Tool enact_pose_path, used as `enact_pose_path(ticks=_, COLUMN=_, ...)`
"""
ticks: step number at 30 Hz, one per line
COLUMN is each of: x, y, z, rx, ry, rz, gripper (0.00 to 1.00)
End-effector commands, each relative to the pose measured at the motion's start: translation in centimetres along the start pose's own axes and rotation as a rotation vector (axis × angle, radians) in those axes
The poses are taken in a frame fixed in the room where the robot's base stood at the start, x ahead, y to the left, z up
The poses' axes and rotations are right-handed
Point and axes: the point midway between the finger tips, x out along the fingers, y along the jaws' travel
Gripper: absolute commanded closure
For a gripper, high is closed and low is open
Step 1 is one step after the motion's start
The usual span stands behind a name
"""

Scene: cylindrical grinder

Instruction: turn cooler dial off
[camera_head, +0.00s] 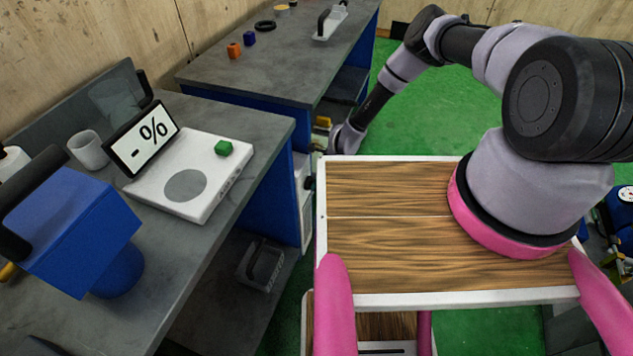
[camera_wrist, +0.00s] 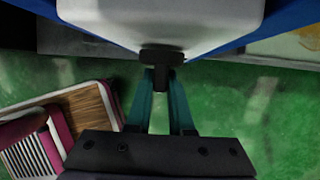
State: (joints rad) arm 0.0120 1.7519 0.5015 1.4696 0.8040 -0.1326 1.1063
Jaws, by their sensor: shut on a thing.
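In the wrist view, a white, round-edged cooler body (camera_wrist: 160,25) fills the top middle. A dark dial (camera_wrist: 161,55) sticks out from its lower edge. My gripper (camera_wrist: 163,80) has two teal fingers, and they are shut on the dial's narrow dark part. In the head view, a white cabinet that looks like the cooler (camera_head: 304,205) stands at the right side of the blue bench. My arm reaches down beside it there. My fingers and the dial cannot be made out clearly in the head view. The dial's marking is not visible.
A second bench (camera_head: 300,60) stands behind. Green floor (camera_head: 430,110) lies open beyond my arm.

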Motion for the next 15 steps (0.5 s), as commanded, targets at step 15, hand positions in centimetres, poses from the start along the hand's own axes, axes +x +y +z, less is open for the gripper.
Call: enact_pose_path(ticks=15, x=0.01, y=0.50, z=-0.27, rx=-0.055, ry=0.006, rz=-0.128, gripper=1.00)
